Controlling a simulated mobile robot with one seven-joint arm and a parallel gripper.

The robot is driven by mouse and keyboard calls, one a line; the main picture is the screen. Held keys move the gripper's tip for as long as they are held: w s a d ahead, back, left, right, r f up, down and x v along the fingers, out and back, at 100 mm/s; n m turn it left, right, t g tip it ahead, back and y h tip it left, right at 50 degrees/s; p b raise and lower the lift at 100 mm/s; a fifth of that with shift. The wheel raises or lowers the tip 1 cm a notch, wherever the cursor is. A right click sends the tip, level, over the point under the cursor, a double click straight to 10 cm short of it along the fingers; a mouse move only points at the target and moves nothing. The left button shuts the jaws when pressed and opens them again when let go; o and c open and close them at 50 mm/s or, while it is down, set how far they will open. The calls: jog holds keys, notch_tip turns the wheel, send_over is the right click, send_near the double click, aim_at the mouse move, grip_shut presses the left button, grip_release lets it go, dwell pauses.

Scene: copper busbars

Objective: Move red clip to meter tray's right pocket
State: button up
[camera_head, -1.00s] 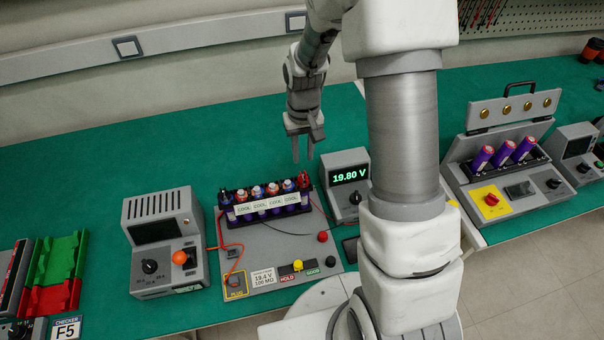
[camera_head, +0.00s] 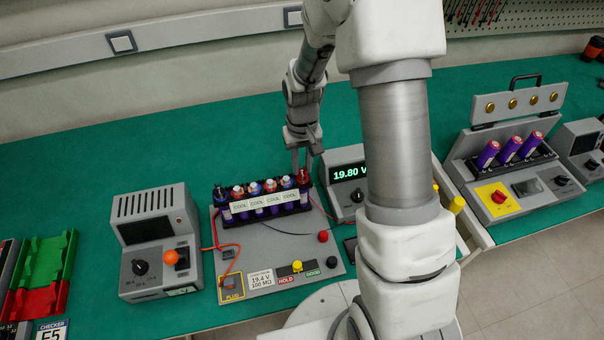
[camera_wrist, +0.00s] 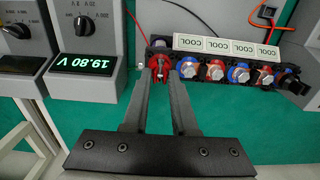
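The red clip (camera_head: 303,178) sits at the right end of the row of purple cells in the black holder (camera_head: 262,217). It also shows in the wrist view (camera_wrist: 160,66) at the end of the row. My gripper (camera_head: 301,160) points down just over the clip. In the wrist view its fingers (camera_wrist: 165,84) are apart, with the clip between or just beyond their tips; I cannot tell whether they touch it. The meter (camera_head: 347,182) reads 19.80 V. A pale tray edge (camera_head: 474,225) shows right of the meter, partly behind my arm; its pockets are hidden.
A grey box with an orange knob (camera_head: 170,257) stands left of the holder. Red and green trays (camera_head: 40,270) lie at far left. A grey case with purple cells (camera_head: 500,165) stands at right. Green bench behind the holder is clear.

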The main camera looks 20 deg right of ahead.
aim_at(303, 168)
grip_shut()
jog(key=shift+r+p, duration=1.4)
jog(key=shift+r, duration=0.7)
jog(key=shift+f, duration=0.1)
